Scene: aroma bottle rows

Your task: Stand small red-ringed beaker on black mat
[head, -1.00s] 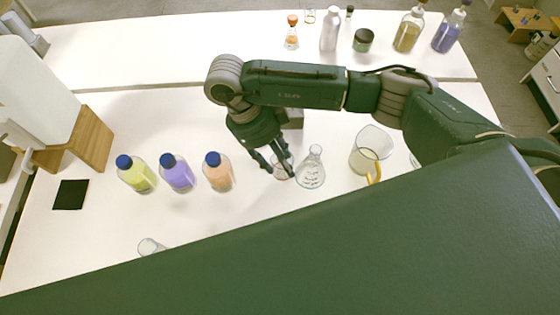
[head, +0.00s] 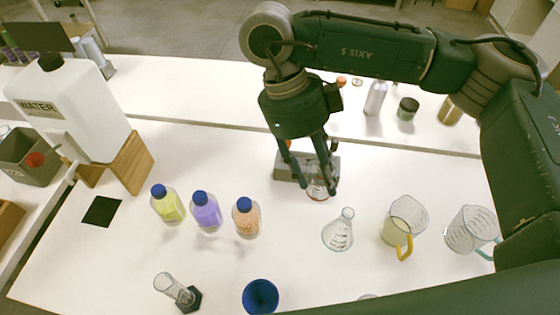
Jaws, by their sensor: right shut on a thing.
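The small red-ringed beaker (head: 319,191) is clear glass with a reddish ring, and it is partly hidden by my fingers. My right gripper (head: 316,181) points down and is shut on it, one finger on each side. I cannot tell whether the beaker still touches the table. The black mat (head: 101,211) lies flat and empty at the left of the table, well away from the gripper. My left gripper is not in view.
Several blue-capped bottles, with a purple one (head: 206,211) in the middle, stand between beaker and mat. A grey block (head: 290,168) is behind the beaker. A flask (head: 338,232) and jugs stand right. A cylinder (head: 173,288) and blue cup (head: 260,296) are in front.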

